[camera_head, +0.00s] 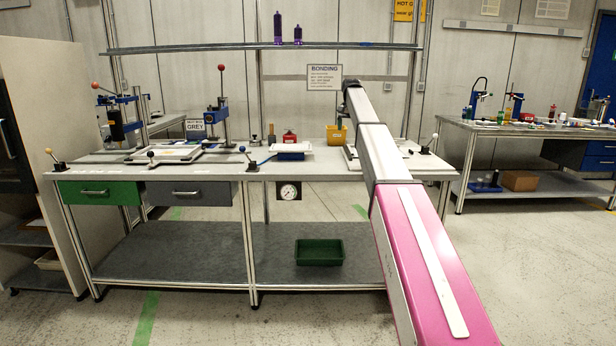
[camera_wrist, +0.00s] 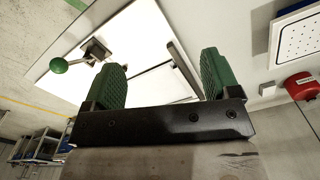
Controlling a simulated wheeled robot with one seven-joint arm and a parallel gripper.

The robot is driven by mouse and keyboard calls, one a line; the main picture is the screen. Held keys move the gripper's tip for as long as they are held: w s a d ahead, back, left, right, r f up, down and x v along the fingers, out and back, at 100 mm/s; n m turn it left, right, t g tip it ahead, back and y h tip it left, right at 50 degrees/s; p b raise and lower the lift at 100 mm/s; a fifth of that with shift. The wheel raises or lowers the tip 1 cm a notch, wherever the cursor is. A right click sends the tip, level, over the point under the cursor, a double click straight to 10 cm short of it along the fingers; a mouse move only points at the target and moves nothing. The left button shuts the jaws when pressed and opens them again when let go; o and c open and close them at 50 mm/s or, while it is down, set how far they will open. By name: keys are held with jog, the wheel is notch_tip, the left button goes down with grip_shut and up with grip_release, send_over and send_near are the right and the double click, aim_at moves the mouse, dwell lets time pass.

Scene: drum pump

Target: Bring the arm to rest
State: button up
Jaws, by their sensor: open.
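My arm stretches from the lower right of the head view up to the right half of the workbench (camera_head: 240,172). Its far end is above the back of the bench. My gripper (camera_wrist: 165,82) shows in the wrist view, with two green ribbed fingers standing apart and nothing between them. I cannot tell the gap between the fingers and the panel. In the head view the arm hides part of the bench's right side.
Blue presses (camera_head: 217,117) stand farther left. A shelf (camera_head: 200,49) with purple bottles runs above. The floor (camera_head: 340,315) in front is clear.

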jog(key=s+f+n, duration=0.1)
jog(key=s+f, duration=1.2)
jog(key=f, duration=0.4)
jog(key=s+f+n, duration=0.1)
jog(key=s+f, duration=1.2)
jog(key=f, duration=0.3)
jog(key=s+f, duration=0.5)
jog(key=s, duration=0.4)
jog(key=s+f+n, duration=0.1)
jog(key=s+f, duration=0.4)
jog(key=s, duration=0.5)
jog(key=s+f+n, duration=0.1)
jog(key=s+f, duration=0.4)
jog(key=s, duration=0.5)
jog(key=shift+d+f, duration=0.15)
jog(key=shift+f, duration=0.05)
